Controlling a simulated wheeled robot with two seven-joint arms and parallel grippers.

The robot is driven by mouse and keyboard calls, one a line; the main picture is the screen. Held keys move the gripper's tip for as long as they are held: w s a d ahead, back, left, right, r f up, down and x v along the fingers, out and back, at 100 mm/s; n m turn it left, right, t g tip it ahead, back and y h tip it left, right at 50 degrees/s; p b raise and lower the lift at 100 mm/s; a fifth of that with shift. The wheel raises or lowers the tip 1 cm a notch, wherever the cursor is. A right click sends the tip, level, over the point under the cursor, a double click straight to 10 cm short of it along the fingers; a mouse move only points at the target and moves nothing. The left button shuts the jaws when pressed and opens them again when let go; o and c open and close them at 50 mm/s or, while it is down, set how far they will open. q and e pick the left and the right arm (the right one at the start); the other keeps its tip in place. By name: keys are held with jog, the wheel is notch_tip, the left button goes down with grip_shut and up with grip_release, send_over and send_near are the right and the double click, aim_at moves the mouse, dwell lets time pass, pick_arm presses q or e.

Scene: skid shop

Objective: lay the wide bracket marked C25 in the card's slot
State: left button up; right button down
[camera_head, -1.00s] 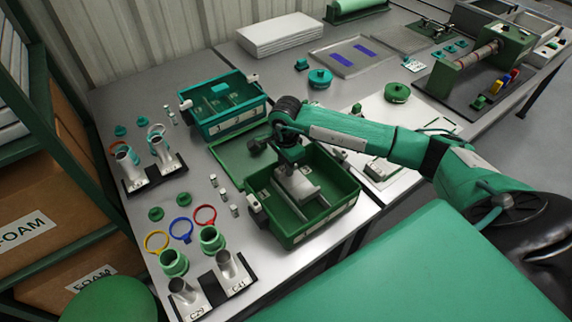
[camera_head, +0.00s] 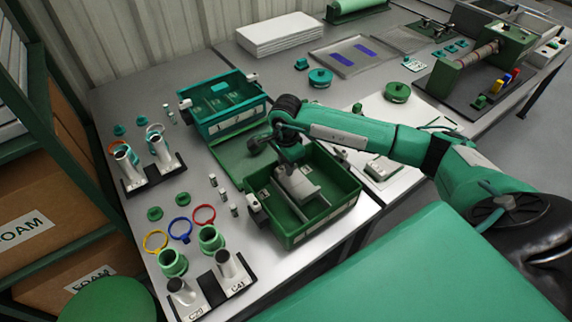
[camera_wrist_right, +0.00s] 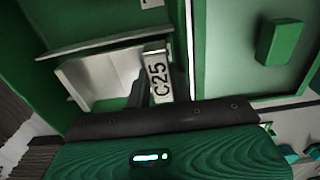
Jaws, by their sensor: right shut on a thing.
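The wide bracket marked C25 (camera_wrist_right: 158,76) shows in the right wrist view, its label turned sideways and close in front of my right gripper. In the head view the pale grey bracket (camera_head: 299,187) is inside the green open box (camera_head: 330,213), below my right gripper (camera_head: 291,165). My right gripper is shut on the bracket; its fingertips are mostly hidden. I cannot tell whether the bracket touches the box floor. I cannot make out the card's slot clearly. My left gripper is out of view.
A teal divided box (camera_head: 222,116) stands behind the green box. Small metal cylinders, coloured rings (camera_head: 180,229) and a stand of grey tubes (camera_head: 227,264) are at left. A pale board (camera_head: 395,125) lies to the right, under my right arm.

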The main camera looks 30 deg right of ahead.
jog(key=shift+f, duration=0.1)
dwell(0.4)
jog(key=shift+s+f, duration=0.1)
jog(key=shift+f, duration=0.1)
jog(key=c, duration=1.1)
grip_release()
jog(key=shift+s+d+b, duration=0.2)
jog(key=shift+b, duration=0.2)
jog(key=shift+c, duration=0.2)
jog(key=shift+f, duration=0.15)
jog(key=shift+w+d, duration=0.1)
